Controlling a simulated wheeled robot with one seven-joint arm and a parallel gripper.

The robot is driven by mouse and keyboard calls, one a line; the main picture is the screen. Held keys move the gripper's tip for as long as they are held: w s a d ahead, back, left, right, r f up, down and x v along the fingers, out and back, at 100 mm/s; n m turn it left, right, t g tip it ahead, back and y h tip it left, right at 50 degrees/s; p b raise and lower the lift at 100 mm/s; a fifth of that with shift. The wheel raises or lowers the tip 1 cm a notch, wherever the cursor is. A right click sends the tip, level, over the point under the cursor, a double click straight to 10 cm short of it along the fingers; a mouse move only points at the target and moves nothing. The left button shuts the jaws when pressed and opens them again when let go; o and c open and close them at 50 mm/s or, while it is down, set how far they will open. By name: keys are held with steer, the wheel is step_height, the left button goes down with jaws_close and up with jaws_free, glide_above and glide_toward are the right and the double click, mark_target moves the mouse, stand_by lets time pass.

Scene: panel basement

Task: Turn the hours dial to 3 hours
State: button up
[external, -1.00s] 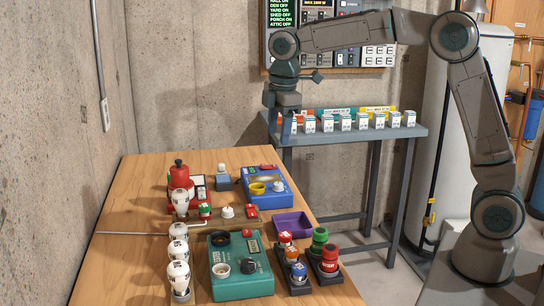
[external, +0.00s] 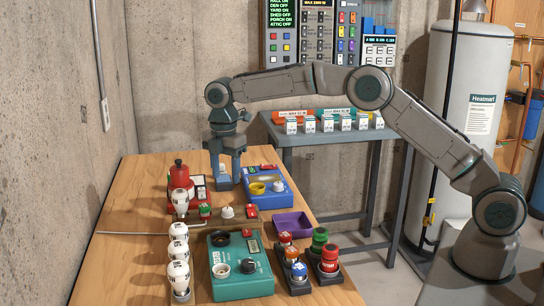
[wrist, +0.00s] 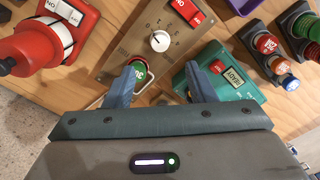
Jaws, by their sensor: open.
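A small white dial (wrist: 160,41) with marks around it sits on a tan panel (wrist: 112,62) in the wrist view. Its lettering is too small to read surely, so I cannot confirm that it counts hours. The white dial (external: 227,212) also shows on the bench in the external view, between a green button (external: 205,210) and a red rocker (external: 252,211). My gripper (external: 226,182) points down above the far part of the bench, behind the panel. In the wrist view my gripper (wrist: 161,72) is open and empty, its fingers apart and short of the dial.
A teal box (external: 240,284) with knobs stands nearer the camera. A blue box (external: 268,200) is at the right, beside a purple tray (external: 292,224). A red device (external: 179,177) and several white bulbs (external: 178,250) stand at the left. Colored buttons (external: 329,257) line the right edge.

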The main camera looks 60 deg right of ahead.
mark_target(228, 209)
step_height(228, 209, down, 10)
steer(key=shift+f+p, duration=0.2)
steer(key=shift+p, duration=0.7)
steer(key=c, duration=1)
